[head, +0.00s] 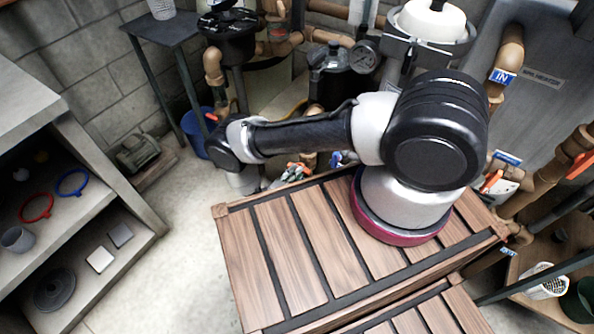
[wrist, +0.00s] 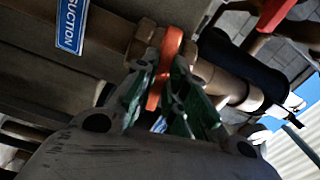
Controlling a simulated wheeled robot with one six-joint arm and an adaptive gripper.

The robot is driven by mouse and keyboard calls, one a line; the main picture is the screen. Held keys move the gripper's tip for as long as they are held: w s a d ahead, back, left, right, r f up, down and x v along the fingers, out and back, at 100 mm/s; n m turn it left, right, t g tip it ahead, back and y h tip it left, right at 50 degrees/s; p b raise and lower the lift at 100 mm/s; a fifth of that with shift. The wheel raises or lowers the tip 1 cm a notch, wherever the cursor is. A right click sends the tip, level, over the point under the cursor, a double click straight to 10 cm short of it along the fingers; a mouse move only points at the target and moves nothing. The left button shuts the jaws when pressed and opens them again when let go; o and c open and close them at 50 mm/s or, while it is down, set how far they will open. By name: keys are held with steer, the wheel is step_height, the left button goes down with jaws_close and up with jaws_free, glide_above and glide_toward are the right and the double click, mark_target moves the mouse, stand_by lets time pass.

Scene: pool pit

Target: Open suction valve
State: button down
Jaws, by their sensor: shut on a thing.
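The suction valve's orange handle (wrist: 171,45) shows in the middle of the wrist view, on a brown pipe (wrist: 112,34) beside a blue label reading SUCTION (wrist: 72,24). In the picture the handle runs across the pipe's line. My gripper (wrist: 165,78), with green finger pads, is shut on the handle, one finger on each side. In the head view my gripper (head: 294,172) is low behind the wooden deck's far edge, small and partly hidden.
Another orange handle (wrist: 275,12) is at the wrist view's upper right. In the head view, a wooden slatted deck (head: 272,240) stands under my arm. A pressure gauge (head: 364,56), a blue bucket (head: 194,128) and a shelf unit (head: 100,185) stand around.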

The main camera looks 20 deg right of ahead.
steer(key=n, duration=1.6)
steer(key=shift+n, duration=0.4)
steer(key=c, duration=1.4)
jaws_free()
steer(key=shift+o, duration=0.2)
steer(key=shift+a, duration=0.1)
steer(key=v, duration=0.6)
steer(key=shift+s+a, duration=0.25)
steer(key=shift+s, duration=0.1)
